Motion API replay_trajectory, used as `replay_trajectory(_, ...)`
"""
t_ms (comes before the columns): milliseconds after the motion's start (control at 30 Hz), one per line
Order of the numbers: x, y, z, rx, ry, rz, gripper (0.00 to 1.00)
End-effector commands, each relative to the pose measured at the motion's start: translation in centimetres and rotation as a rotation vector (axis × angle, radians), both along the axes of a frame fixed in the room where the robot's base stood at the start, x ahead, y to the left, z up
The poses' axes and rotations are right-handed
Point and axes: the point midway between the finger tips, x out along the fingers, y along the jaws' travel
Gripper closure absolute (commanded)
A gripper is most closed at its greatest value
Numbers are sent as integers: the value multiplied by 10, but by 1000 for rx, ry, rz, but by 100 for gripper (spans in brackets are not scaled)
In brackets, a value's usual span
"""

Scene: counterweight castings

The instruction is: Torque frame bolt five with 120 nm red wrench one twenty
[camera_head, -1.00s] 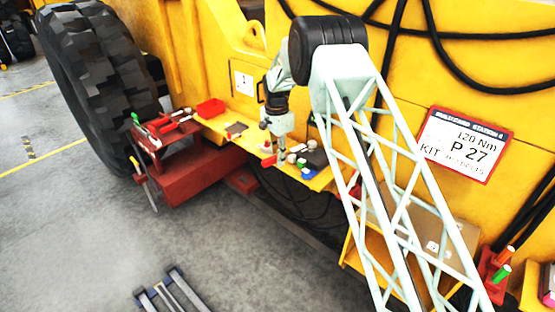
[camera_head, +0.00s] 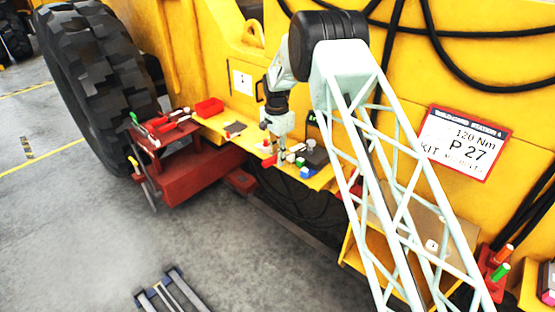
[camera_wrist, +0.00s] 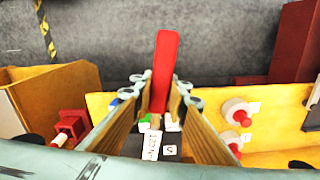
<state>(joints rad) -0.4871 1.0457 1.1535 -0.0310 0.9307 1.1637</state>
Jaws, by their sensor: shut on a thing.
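A red wrench (camera_wrist: 163,65) lies between the two fingers of my gripper (camera_wrist: 162,88) in the wrist view, its handle pointing up the picture. My gripper is shut on it. A white label (camera_wrist: 152,145) that appears to read 120 Nm lies just below the handle. In the head view my gripper (camera_head: 275,150) is low over the yellow ledge (camera_head: 240,129), with a red handle (camera_head: 269,161) at its fingertips. Two red-and-white round pieces (camera_wrist: 235,112) stand at the right in the wrist view; I cannot tell whether one is bolt five.
A red bin (camera_head: 209,107) and small parts sit on the ledge. Blue and green pieces (camera_head: 305,172) are close beside my gripper. A red cart (camera_head: 190,180) and large tyre (camera_head: 95,80) stand left. A sign (camera_head: 462,145) reads 120 Nm, P 27.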

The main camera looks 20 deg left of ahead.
Motion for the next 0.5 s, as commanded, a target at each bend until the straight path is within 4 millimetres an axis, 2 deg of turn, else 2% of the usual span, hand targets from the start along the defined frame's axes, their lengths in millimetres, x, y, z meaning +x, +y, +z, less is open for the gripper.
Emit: replay_trajectory(500, -5, -7, 0, 1, 0, 46, 100)
